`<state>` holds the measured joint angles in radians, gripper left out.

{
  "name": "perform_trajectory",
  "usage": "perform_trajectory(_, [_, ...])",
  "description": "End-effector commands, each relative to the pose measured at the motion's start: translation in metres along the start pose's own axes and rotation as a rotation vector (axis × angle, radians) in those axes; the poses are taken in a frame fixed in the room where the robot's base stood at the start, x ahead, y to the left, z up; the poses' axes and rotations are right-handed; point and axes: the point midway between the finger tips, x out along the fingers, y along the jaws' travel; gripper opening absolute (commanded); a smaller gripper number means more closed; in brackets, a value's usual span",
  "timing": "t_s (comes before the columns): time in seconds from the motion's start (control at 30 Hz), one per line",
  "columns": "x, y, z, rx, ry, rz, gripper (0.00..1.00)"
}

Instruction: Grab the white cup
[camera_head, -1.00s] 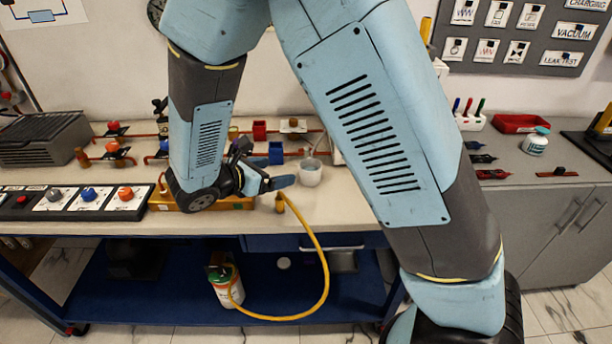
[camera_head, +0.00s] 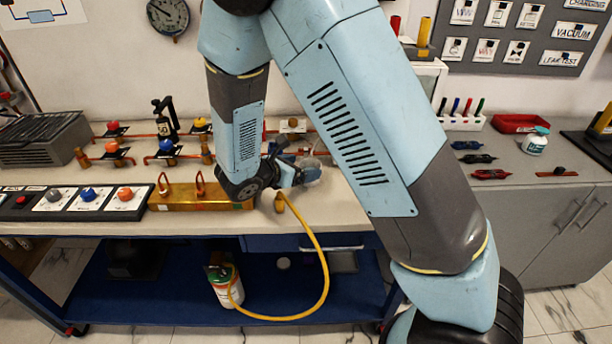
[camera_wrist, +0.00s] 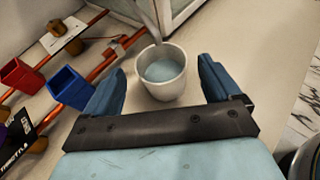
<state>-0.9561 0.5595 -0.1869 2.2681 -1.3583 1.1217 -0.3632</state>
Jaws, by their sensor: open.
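The white cup (camera_wrist: 164,90) stands upright on the bench in the wrist view, with a pale blue-grey inside or content. My gripper (camera_wrist: 161,70) is open, with one blue finger to the left of the cup and one to the right. A gap shows on each side, so neither finger appears to touch it. How far the cup reaches in between the fingers is hard to tell. In the head view my gripper (camera_head: 308,173) is low over the bench and hides most of the cup.
A blue box (camera_wrist: 70,87) and a red box (camera_wrist: 20,75) stand left of the gripper, along red pipes.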

Motion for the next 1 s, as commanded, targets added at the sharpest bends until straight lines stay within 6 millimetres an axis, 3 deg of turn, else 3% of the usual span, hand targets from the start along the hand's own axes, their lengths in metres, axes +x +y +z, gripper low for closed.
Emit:
perform_trajectory(0.2, [0.026,0.000,0.000,0.000,-0.001,-0.002,0.90])
perform_trajectory(0.43, [0.028,0.000,0.000,0.000,0.000,0.000,0.90])
perform_trajectory(1.0, [0.027,0.000,0.000,0.000,0.000,0.000,0.36])
